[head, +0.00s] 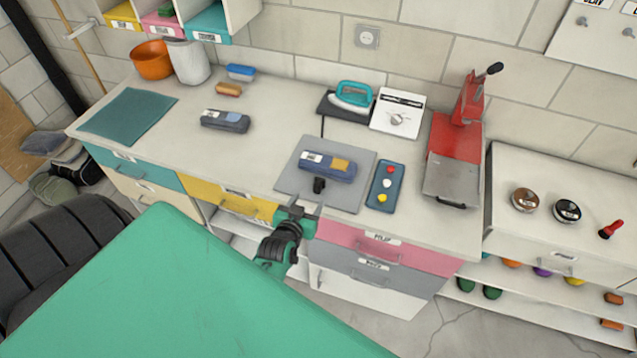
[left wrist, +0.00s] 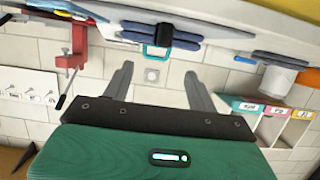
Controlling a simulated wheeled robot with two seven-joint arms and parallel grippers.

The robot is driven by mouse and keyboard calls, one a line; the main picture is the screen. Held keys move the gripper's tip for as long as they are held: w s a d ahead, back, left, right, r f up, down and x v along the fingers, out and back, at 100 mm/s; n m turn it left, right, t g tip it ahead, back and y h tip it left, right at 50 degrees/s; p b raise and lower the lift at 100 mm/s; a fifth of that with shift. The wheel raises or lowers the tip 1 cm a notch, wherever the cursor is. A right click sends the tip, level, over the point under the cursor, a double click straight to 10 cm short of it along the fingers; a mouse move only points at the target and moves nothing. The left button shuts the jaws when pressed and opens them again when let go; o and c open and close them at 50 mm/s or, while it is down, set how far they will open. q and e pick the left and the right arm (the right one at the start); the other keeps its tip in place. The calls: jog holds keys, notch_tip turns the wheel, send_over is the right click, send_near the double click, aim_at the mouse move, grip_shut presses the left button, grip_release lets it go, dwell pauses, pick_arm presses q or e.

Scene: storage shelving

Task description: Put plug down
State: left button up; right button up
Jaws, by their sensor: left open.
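The plug (head: 319,186) is a small black piece standing on the grey mat (head: 290,181), just in front of a dark blue device with a yellow end (head: 328,166). My left gripper (head: 300,210) is at the counter's front edge, just in front of the plug and apart from it. Its fingers are spread with nothing between them. In the left wrist view, which is upside down, the open fingers (left wrist: 160,90) frame the tiled wall, and a black piece that looks like the plug (left wrist: 163,34) shows beyond them. My right gripper is not in view.
A blue panel with coloured buttons (head: 385,186) lies right of the mat. Behind are a teal iron (head: 351,97) and a white box with a dial (head: 398,113). A red press (head: 456,140) stands to the right. A wall socket (head: 367,37) is above. The counter's left middle is mostly clear.

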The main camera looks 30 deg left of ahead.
aim_at(317, 184)
pick_arm(q)
jog(key=b+x, duration=0.3)
jog(key=x, duration=0.3)
jog(key=shift+w+f, duration=0.3)
jog(key=b+x, duration=0.4)
jog(key=shift+a+f, duration=0.2)
jog(key=shift+f, duration=0.1)
jog(key=shift+w+a, duration=0.1)
jog(key=shift+w, duration=0.3)
jog(key=c, duration=1.1)
jog(key=shift+c, duration=0.3)
jog(key=shift+r, duration=0.15)
